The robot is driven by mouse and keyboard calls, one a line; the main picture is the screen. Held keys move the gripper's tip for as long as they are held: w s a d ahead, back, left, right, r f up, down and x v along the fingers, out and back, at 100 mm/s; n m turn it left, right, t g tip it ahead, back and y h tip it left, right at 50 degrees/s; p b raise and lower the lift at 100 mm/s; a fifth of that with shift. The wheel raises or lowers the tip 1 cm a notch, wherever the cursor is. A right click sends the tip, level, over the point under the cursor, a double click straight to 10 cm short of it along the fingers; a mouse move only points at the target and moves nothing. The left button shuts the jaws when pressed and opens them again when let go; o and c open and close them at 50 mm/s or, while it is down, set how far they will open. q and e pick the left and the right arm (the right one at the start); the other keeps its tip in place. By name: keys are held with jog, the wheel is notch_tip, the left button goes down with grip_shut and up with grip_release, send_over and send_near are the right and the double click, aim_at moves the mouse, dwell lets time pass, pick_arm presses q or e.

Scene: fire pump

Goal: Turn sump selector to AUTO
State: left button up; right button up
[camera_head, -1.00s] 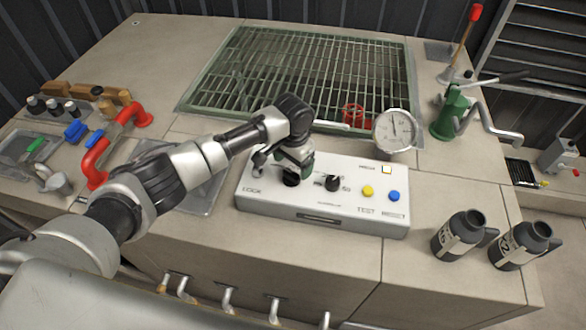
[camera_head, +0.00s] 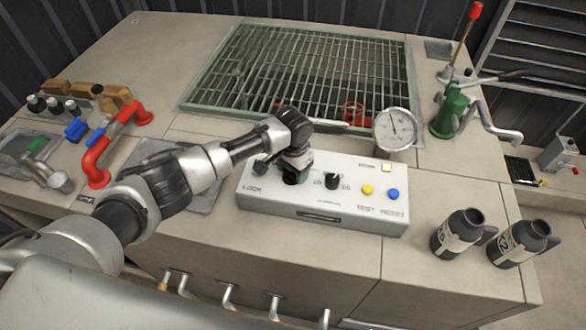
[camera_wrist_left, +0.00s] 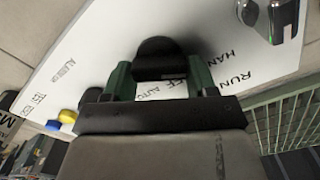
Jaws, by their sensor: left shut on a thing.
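The white control panel (camera_head: 355,218) sits on the front of the counter. My left gripper (camera_head: 294,176) is over its left black knob, the sump selector, and hides most of it. In the left wrist view, the green fingers of my left gripper (camera_wrist_left: 158,78) are on both sides of the black selector knob (camera_wrist_left: 160,58), shut on it. The printed words RUN, HAND and AUTO show around the knob, partly covered by the fingers. Where the knob points I cannot tell. My right gripper is not in view.
A second black knob (camera_head: 332,181), a yellow button (camera_head: 368,190) and a blue button (camera_head: 393,194) are right of the gripper. A gauge (camera_head: 394,130) stands behind the panel. Two dark bottles, one nearer (camera_head: 458,233), stand to the right. A red pipe (camera_head: 110,145) is at the left.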

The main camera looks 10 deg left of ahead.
pick_arm(q)
jog(key=m, duration=0.5)
jog(key=shift+s+d+r+m+p, duration=0.1)
jog(key=shift+d+m+p, duration=0.05)
jog(key=shift+m+p, duration=0.2)
jog(key=m, duration=0.6)
jog(key=shift+s, duration=0.15)
jog(key=m, duration=0.5)
jog(key=shift+s+m, duration=0.1)
jog(key=shift+m, duration=0.25)
jog(key=m+b, duration=0.1)
jog(key=m, duration=0.5)
jog(key=shift+s, duration=0.15)
jog(key=shift+m, duration=0.4)
jog(key=o, duration=0.9)
